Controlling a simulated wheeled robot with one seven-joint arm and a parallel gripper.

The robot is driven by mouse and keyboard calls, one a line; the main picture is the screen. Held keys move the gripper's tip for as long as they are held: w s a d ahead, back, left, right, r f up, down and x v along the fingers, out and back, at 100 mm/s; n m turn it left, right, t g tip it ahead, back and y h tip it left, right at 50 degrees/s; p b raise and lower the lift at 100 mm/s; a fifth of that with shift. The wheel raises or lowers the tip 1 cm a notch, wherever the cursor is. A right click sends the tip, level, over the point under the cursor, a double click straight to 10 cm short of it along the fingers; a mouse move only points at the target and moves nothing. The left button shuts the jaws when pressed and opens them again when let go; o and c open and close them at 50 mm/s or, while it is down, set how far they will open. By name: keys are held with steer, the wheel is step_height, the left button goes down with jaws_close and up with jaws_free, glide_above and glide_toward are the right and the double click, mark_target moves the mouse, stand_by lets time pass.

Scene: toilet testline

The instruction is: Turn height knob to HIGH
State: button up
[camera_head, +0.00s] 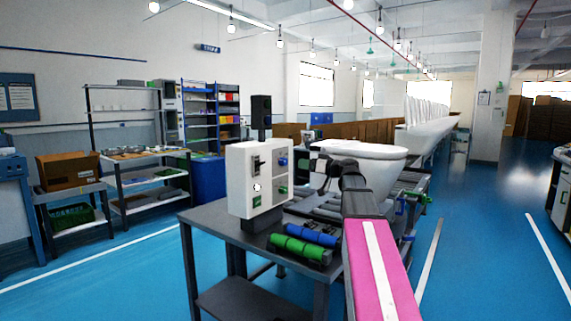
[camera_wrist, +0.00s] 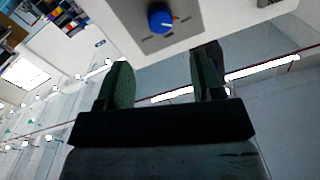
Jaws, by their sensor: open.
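A white control box (camera_head: 250,192) stands on the dark table, with a blue knob (camera_head: 283,161) on a grey panel on its right face and a green knob (camera_head: 283,190) below it. My gripper (camera_wrist: 162,80) is open and empty. Its two green-padded fingers are spread, and the knob appears beyond the gap between their tips, apart from them. In the head view, my gripper (camera_head: 318,168) is just right of the box.
The dark table (camera_head: 225,222) carries green and blue rollers (camera_head: 303,246) in front of the box. A white toilet (camera_head: 365,165) stands close behind my arm. Shelves (camera_head: 140,150) are at the left. Blue floor is open to the right.

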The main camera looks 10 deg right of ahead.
mark_target(286, 162)
steer(key=x, duration=0.9)
steer(key=c, duration=0.9)
